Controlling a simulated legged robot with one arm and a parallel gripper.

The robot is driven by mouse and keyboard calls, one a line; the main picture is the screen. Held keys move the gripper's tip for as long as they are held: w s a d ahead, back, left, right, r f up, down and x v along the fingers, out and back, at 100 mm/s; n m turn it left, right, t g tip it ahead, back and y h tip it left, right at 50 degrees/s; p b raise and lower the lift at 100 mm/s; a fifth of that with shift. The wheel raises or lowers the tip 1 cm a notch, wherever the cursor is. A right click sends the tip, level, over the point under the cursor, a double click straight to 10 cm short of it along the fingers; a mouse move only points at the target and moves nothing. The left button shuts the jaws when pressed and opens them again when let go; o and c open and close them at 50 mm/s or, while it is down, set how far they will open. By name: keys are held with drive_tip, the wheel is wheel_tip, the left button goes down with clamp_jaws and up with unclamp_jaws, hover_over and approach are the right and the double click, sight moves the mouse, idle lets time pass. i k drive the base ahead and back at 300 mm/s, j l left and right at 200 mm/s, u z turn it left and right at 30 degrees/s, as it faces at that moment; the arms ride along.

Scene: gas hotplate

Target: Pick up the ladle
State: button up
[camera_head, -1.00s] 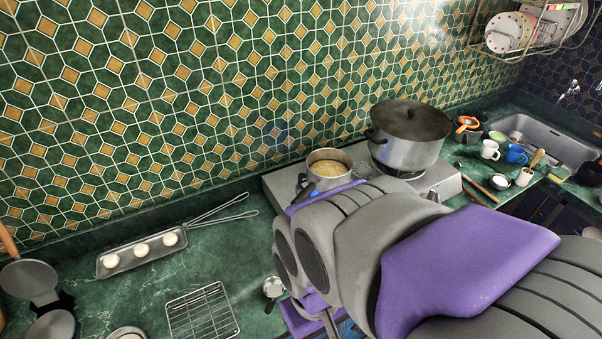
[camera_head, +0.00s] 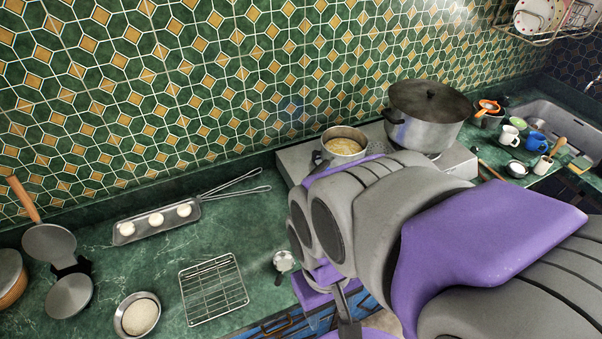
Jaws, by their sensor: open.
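I cannot make out the ladle with certainty. A small shiny metal piece (camera_head: 283,262) lies on the counter just left of my gripper and may be its bowl; no clear handle shows. Long utensils (camera_head: 489,168) lie right of the hotplate, partly behind my arm, and I cannot tell whether one is a ladle. My gripper (camera_head: 342,304) is low at the counter's front edge, mostly hidden by my arm. It is open, and I see nothing held in it.
A pot of yellowish food (camera_head: 343,147) and a large lidded pot (camera_head: 431,131) stand on the hotplate (camera_head: 296,162). A wire rack (camera_head: 213,289), a bowl of white grains (camera_head: 138,315) and a tray with dough pieces (camera_head: 126,232) are left.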

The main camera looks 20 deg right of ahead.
sight(283, 261)
drive_tip(key=k+j+z, duration=0.3)
drive_tip(key=k+j, duration=0.2)
drive_tip(key=k+j+z, duration=0.3)
drive_tip(key=k, duration=0.4)
